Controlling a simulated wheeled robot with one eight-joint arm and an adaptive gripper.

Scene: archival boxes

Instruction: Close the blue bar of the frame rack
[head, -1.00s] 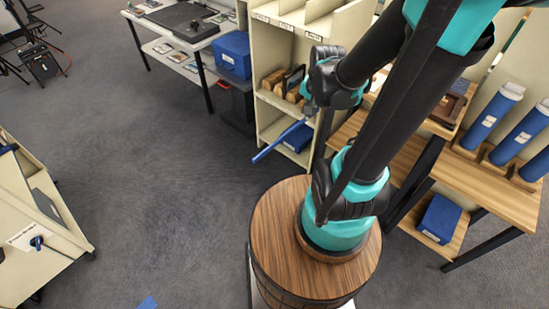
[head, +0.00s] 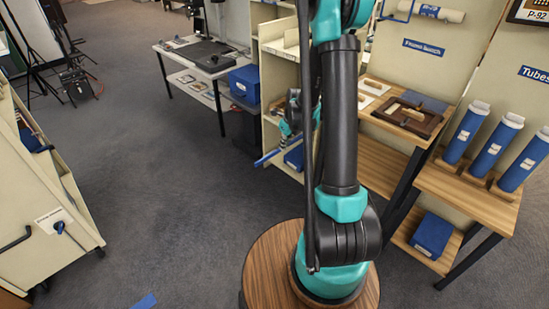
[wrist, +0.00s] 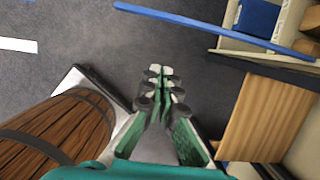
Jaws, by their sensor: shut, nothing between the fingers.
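The blue bar (head: 268,158) sticks out at an angle into the aisle from the lower front of the cream frame rack (head: 274,88). In the wrist view the blue bar (wrist: 215,27) runs across the top, sloping down to the right towards the rack (wrist: 272,47). My gripper (wrist: 161,70) is shut and empty in the wrist view, pointing up towards the bar with grey floor between them. In the head view my gripper is small and partly hidden behind my arm, close to the bar's rack end. I cannot tell whether it touches there.
A wooden table (head: 400,125) with a framed piece stands right of the rack, and blue tubes (head: 490,147) stand on a lower table. A blue box (head: 245,84) sits left of the rack. A cream cabinet (head: 45,195) stands at the far left.

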